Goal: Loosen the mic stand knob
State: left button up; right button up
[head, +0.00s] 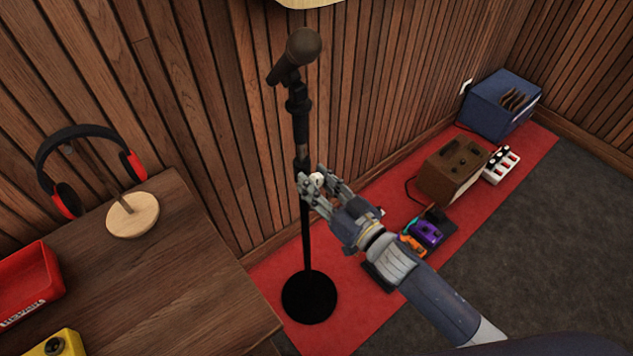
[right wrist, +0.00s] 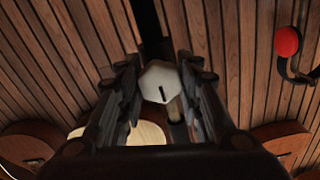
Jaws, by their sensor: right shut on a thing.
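The black mic stand (head: 306,230) stands upright on its round base (head: 309,297), with a microphone (head: 303,46) at its top. My right gripper (head: 309,183) reaches in from the lower right to the middle of the pole. It is shut on the pale knob (head: 317,179), which shows small between the fingers. In the right wrist view the knob (right wrist: 160,82) is a whitish many-sided piece with a dark slot line, between my two finger rows (right wrist: 158,88). The dark pole shows behind it at the top. My left gripper is not in view.
A wooden table (head: 190,290) at the left holds headphones (head: 75,150) on a stand, a red bin (head: 28,283) and a yellow box (head: 53,345). A slatted wall stands behind.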

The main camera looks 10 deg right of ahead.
jog(key=shift+r+n+p, duration=0.1)
jog(key=shift+n+p, duration=0.3)
jog(key=shift+n, duration=2.4)
jog(key=o, duration=1.1)
jog(key=v, duration=1.2)
